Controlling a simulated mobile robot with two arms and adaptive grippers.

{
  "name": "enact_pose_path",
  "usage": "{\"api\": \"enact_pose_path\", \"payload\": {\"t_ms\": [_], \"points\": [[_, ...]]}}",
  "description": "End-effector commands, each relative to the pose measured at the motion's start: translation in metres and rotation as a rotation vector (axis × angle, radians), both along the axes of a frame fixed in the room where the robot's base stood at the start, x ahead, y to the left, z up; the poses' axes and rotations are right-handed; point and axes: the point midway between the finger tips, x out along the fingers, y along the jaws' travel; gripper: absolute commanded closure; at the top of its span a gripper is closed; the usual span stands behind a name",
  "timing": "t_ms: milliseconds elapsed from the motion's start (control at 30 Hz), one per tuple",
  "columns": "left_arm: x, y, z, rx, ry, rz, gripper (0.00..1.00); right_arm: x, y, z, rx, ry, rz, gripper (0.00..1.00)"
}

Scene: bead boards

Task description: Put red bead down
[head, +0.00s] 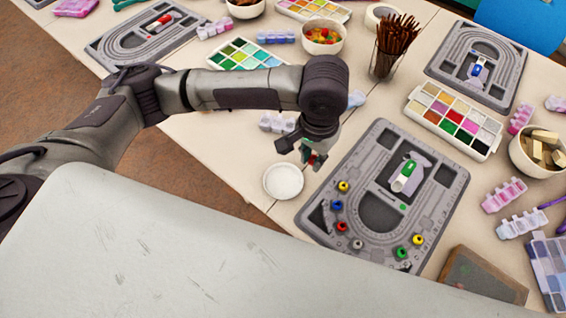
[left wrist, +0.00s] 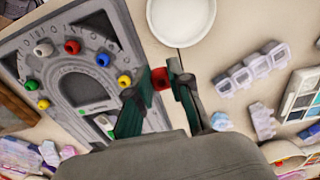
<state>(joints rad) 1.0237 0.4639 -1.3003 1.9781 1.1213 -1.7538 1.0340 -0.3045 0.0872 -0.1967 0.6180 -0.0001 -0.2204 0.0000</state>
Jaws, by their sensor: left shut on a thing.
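My left gripper (head: 314,158) is shut on a red bead (left wrist: 160,78). In the left wrist view the bead sits between the fingertips (left wrist: 165,80). In the head view the gripper hangs between the round white dish (head: 283,194) and the near grey bead board (head: 450,178). The board's curved groove holds several beads: a yellow one (head: 343,186), a blue one (head: 337,205), another red one (head: 341,226), a whitish one (head: 358,243), a green one (head: 400,252) and another yellow one (head: 418,239). The right gripper is not in view.
A paint palette (head: 455,120), a cup of brown sticks (head: 389,58) and a bowl of wooden blocks (head: 541,150) stand behind and right of the board. A second board (head: 510,62) lies at the far right. Small pale lidded pots (head: 278,123) lie left of the gripper.

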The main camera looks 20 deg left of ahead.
Motion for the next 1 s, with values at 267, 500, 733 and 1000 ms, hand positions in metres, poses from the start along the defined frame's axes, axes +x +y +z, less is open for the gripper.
{"api": "enact_pose_path", "payload": {"t_ms": [267, 500, 733, 1000], "points": [[-0.002, 0.055, -0.032, 0.001, 0.001, 0.004, 0.90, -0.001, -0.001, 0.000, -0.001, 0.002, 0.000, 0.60], [-0.003, 0.063, -0.045, 0.000, 0.001, 0.000, 0.90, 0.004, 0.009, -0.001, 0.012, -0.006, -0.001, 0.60], [-0.003, 0.063, -0.076, 0.000, 0.000, 0.000, 0.89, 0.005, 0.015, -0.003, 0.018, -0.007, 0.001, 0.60], [-0.003, 0.063, -0.078, -0.001, -0.001, 0.000, 0.90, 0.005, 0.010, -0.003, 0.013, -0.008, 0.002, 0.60]]}}
